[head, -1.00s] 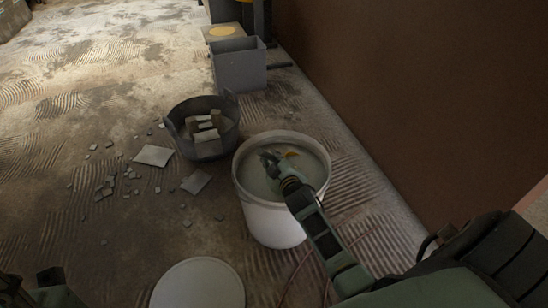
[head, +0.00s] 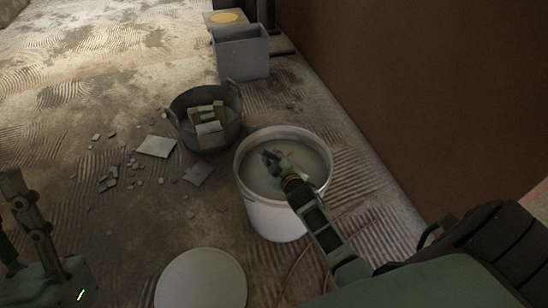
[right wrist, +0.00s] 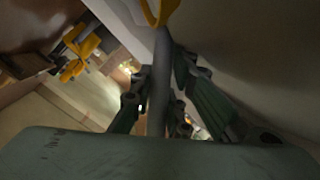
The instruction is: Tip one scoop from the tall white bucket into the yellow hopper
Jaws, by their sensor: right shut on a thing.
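The tall white bucket (head: 272,216) stands right of centre in the head view, with pale grey material inside. My right gripper (head: 268,157) is over its mouth, pointing down into it. In the right wrist view its fingers (right wrist: 157,100) are shut around a grey handle (right wrist: 158,82), with a yellow part (right wrist: 160,12) beyond it. This looks like the scoop; its head is mostly hidden in the head view. My left gripper (head: 25,215) is partly in view at the left edge, its jaw opening unclear. I cannot pick out the yellow hopper for sure; yellow parts (right wrist: 78,55) show in the right wrist view.
A dark tub (head: 205,130) with pale pieces stands behind the bucket, and a grey box (head: 242,58) farther back. A white round lid (head: 200,282) lies in front. Tile fragments litter the floor at left. A brown wall (head: 400,90) bounds the right.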

